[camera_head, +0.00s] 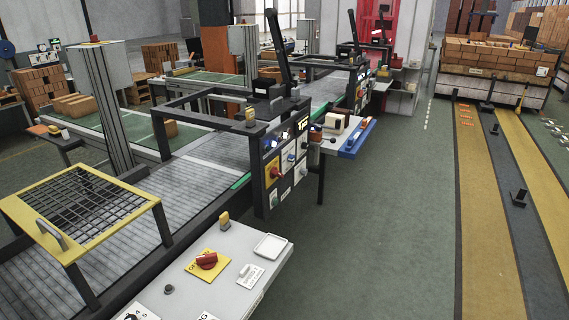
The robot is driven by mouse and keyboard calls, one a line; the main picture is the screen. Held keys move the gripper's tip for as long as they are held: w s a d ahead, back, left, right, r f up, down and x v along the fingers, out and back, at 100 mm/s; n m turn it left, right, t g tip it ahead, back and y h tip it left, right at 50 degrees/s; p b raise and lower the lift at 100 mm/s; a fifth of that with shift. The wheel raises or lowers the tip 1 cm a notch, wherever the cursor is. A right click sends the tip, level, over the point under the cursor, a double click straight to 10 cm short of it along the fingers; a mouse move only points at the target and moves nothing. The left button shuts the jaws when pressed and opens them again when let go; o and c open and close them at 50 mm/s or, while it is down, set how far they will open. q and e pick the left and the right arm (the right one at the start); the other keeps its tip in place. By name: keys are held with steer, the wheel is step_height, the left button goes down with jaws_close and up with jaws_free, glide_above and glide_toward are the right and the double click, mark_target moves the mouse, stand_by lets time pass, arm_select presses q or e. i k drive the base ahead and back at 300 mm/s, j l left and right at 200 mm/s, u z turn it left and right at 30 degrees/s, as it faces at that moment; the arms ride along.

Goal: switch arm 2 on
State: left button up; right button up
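Neither of my grippers shows in the head view. A dark upright control panel (285,165) stands at the conveyor's side in the middle, with several small switches and a red knob on yellow (274,172). Its labels are too small to read. A second similar panel (361,88) stands farther back. Black arm-like posts rise over the line, one nearer (277,46) and one farther (353,27). I cannot tell which is arm 2. On the near white table a red rotary switch (206,260) sits on a yellow plate (208,267).
The white table (225,288) also bears a white tray (270,246) and a labelled card (250,275). A yellow-framed mesh guard (90,208) covers the conveyor (180,187) at left. A small side table (345,143) adjoins the panel. Green floor (390,220) is free at right.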

mark_target(275, 173)
steer(key=i+l+u, duration=0.3)
steer(key=i+l, duration=0.25)
steer(key=i+l+u, duration=0.2)
steer(key=l, duration=0.15)
steer(key=i+l+u, duration=0.15)
steer(key=l, duration=0.25)
steer(key=i+l+u, duration=0.15)
steer(key=i+l, duration=0.15)
steer(key=i+l+u, duration=0.15)
steer(key=l, duration=0.35)
